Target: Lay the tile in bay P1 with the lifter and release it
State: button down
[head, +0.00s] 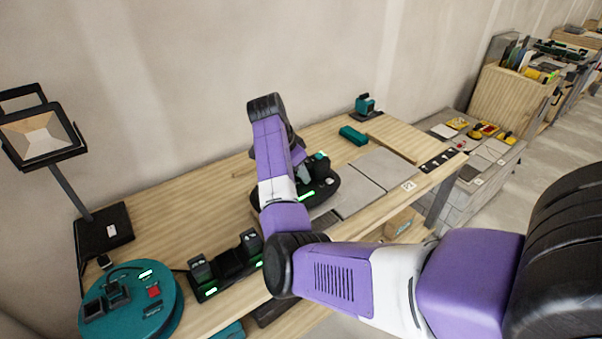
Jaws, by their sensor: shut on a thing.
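The lifter (326,189), a dark rounded body with a lit green strip and a teal part on top, is at the left end of the row of grey tiles. My gripper (312,171) is at its top, shut on it; my arm hides much of both. Whether a tile is under the lifter, and whether it touches the bed, I cannot tell. Grey tiles (352,188) lie to the right of the lifter. A darker patch (325,220) shows just in front of the lifter. A small white label (408,185), seemingly P2, is on the front edge; no P1 label can be read.
A charger (225,268) with green lights and a round teal case (130,305) are at the front left. A work lamp (45,140) stands at the left. A teal block (353,135) and a wooden board (405,135) lie behind the tiles.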

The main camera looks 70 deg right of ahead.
aim_at(298, 185)
jog(key=shift+f+b, duration=2.8)
jog(key=shift+f, duration=0.45)
jog(key=shift+f, duration=0.75)
jog(key=c, duration=1.2)
grip_release()
jog(key=shift+o, duration=0.2)
jog(key=shift+a+f, duration=0.1)
jog(key=shift+f, duration=0.15)
jog(key=shift+v, duration=4.05)
